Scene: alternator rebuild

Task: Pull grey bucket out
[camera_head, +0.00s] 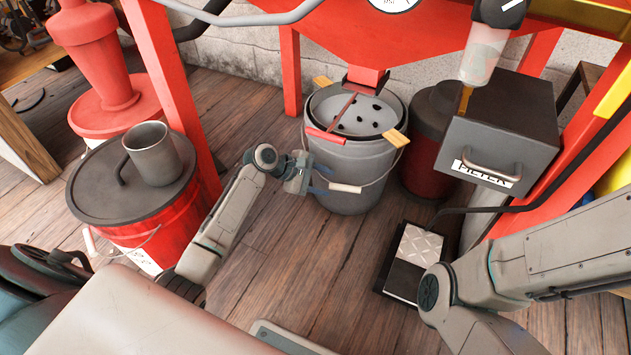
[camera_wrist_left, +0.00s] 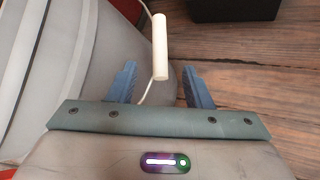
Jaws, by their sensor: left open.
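The grey bucket (camera_head: 350,180) stands on the wooden floor under the red frame. Its wire handle hangs down its front with a white grip (camera_head: 345,188). My left gripper (camera_head: 322,178) is just left of the bucket's front side. In the left wrist view, the open fingers (camera_wrist_left: 171,88) are on either side of the line of the handle wire, with the white grip (camera_wrist_left: 160,46) beyond the fingertips. The bucket's wall (camera_wrist_left: 100,50) fills the left of that view. My right arm shows at the right of the head view, but its gripper is not visible.
A strainer (camera_head: 355,112) with wooden-ended supports sits on the bucket. A dark-lidded red bucket (camera_head: 150,235) with a metal mug (camera_head: 152,152) stands left. A dark red container (camera_head: 425,150), a grey drawer box (camera_head: 495,150) and a foot pedal (camera_head: 415,260) are right.

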